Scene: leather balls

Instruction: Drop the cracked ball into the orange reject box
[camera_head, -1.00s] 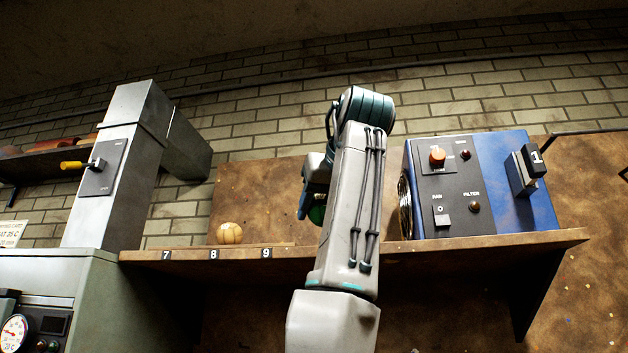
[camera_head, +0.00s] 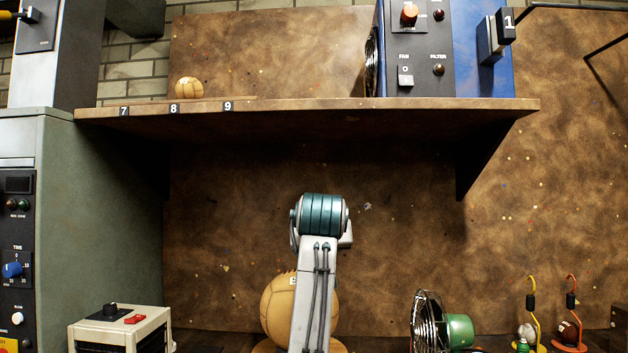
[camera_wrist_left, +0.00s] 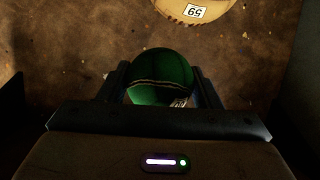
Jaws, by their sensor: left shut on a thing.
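My left gripper (camera_wrist_left: 160,84) is shut on a dark green ball (camera_wrist_left: 160,70), which sits between its two fingers. A dark jagged line with a pale edge runs across the ball's lower part; I take it for the crack, though the light is dim. In the head view my arm rises from the bottom middle, and its gripper and the green ball are hidden behind it. The orange reject box is not in either view. My right gripper is not in view.
A shelf (camera_head: 340,118) bears a small tan ball (camera_head: 189,88) and a blue machine (camera_head: 480,40). Below are a large tan ball (camera_head: 278,308) partly behind my arm, a fan (camera_head: 428,322), a cream box (camera_head: 120,330) and hooks (camera_head: 533,305). A grey-green cabinet (camera_head: 100,220) stands left.

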